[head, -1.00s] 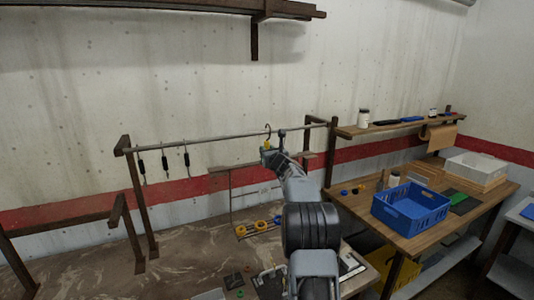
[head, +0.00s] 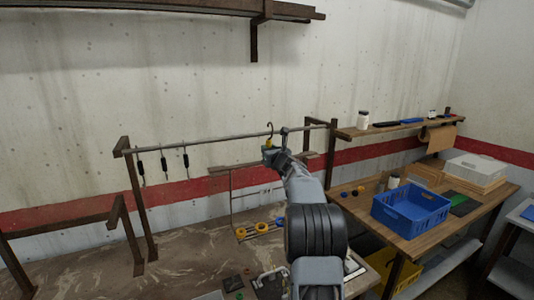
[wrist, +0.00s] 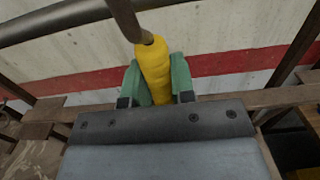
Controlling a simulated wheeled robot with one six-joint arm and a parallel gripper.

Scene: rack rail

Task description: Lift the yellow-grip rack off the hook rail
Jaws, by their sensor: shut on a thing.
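My gripper (head: 271,152) is at the hook rail (head: 205,138), shut on the yellow grip (wrist: 155,72) of the rack. In the wrist view the grip sits between two green finger pads, with a metal stem rising from it. In the head view the dark hook (head: 270,127) curves up above the rail line, and I cannot tell whether it still touches the rail. Below my gripper is a thin wire frame (head: 231,190) with several yellow rings (head: 262,227) at its lower part. My arm hides its right side.
Several black-grip hooks (head: 164,163) hang on the rail to the left. A rail post (head: 332,150) stands at right. A blue crate (head: 410,208) and white bin (head: 475,166) are on the right table. A brown beam (head: 160,5) runs overhead.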

